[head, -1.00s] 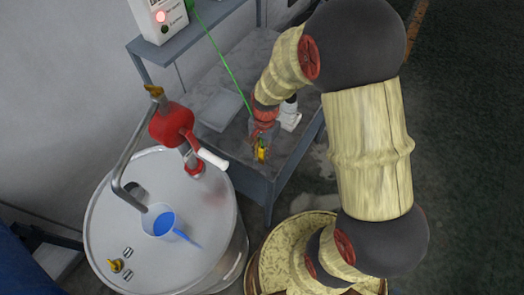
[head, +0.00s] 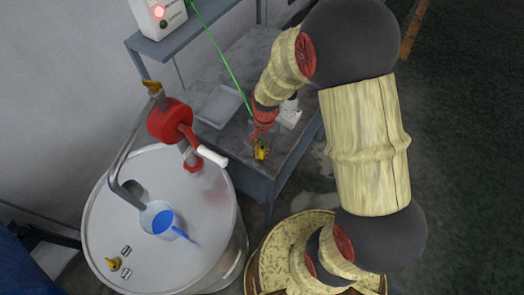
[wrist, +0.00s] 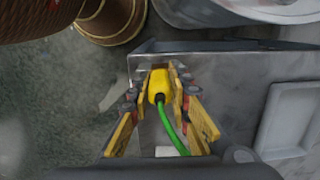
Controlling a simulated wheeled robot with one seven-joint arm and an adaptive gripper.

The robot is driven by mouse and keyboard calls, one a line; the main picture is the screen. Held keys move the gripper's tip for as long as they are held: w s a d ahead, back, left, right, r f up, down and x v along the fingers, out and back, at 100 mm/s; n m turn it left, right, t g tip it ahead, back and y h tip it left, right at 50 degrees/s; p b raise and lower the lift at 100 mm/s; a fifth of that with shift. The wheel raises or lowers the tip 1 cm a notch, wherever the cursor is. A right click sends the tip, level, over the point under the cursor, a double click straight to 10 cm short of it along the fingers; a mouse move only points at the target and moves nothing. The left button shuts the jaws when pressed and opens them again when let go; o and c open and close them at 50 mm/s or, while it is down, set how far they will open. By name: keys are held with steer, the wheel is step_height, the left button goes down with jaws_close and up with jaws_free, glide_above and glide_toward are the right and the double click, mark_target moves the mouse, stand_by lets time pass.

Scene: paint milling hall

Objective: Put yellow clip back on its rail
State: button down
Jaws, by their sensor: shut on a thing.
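The yellow clip (wrist: 159,84) is between the fingertips of my gripper (wrist: 158,92) in the wrist view, with a green cable (wrist: 172,132) running from its dark end. In the head view, the clip (head: 260,154) shows at the tip of my gripper (head: 262,142), over the front edge of a grey bench. My gripper is shut on the clip. I cannot make out the rail in either view.
A steel drum (head: 205,232) with a red hand pump (head: 170,120) and a blue-filled measuring jug (head: 160,220) stands left of the bench (head: 255,184). A shallow tray (head: 216,106) lies on the bench.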

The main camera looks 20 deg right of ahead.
steer(key=shift+f+b, duration=0.4)
steer(key=shift+f, duration=0.35)
steer(key=c, duration=1.6)
jaws_free()
steer(key=r, duration=0.8)
steer(key=d+r, duration=0.1)
steer(key=r, duration=0.3)
steer(key=shift+w, duration=0.3)
steer(key=shift+a+f, duration=0.1)
